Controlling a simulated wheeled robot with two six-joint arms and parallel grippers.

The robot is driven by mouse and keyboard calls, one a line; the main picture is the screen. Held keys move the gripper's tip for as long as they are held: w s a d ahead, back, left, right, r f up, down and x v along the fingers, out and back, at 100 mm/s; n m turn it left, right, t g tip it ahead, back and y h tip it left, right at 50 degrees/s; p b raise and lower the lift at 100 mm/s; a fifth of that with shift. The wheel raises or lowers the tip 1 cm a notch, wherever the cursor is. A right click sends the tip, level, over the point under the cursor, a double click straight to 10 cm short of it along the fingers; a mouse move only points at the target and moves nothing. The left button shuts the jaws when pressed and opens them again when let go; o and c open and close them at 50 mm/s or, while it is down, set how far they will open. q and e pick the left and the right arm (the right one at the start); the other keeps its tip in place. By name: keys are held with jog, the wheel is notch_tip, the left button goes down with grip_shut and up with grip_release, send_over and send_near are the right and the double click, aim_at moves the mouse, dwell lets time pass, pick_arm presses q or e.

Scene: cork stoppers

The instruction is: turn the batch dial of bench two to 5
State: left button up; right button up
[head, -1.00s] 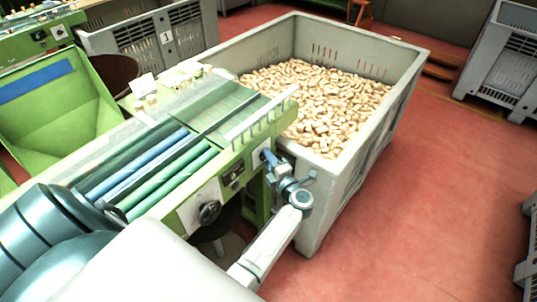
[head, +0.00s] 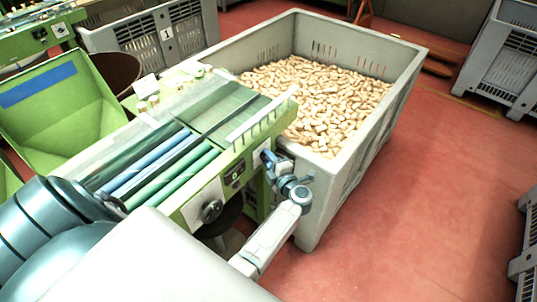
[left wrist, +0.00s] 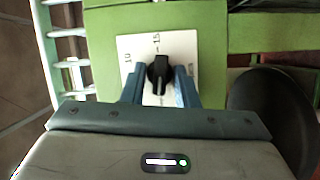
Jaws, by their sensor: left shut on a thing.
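The batch dial is a black knob (left wrist: 159,76) on a white plate (left wrist: 128,47) in the left wrist view. The marks 10 and 15 show on the plate, at the knob's upper left and above it. The other marks are hidden or too small to read. My left gripper (left wrist: 160,88) has its blue fingers on both sides of the knob and is shut on it. In the head view my left gripper (head: 268,158) is at the right end of the green bench (head: 180,212) and covers this dial. My right gripper is not in view.
A grey crate (head: 372,125) full of corks stands right behind the bench end, close to my left gripper. Another black knob (head: 212,210) sits on the bench's front side. A green hopper (head: 60,110) is at the left. Red floor (head: 440,190) is clear at the right.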

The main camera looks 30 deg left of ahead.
pick_arm(q)
jog(key=shift+w+r+m+g+h+p, duration=0.1)
jog(key=shift+m+g+h+p, duration=0.35)
jog(key=shift+m+p, duration=1.2)
jog(key=shift+s+r+m+g+h+p, duration=0.15)
jog(key=shift+m+g+p, duration=0.7)
jog(key=shift+p, duration=1.65)
jog(key=shift+w+m+g+h+p, duration=0.15)
jog(key=shift+m+g+h+p, duration=0.25)
jog(key=shift+m+p, duration=1.3)
jog(key=shift+n+p, duration=0.3)
jog(key=shift+p, duration=0.1)
jog(key=o, duration=0.7)
jog(key=shift+f, duration=0.1)
jog(key=shift+d, duration=0.1)
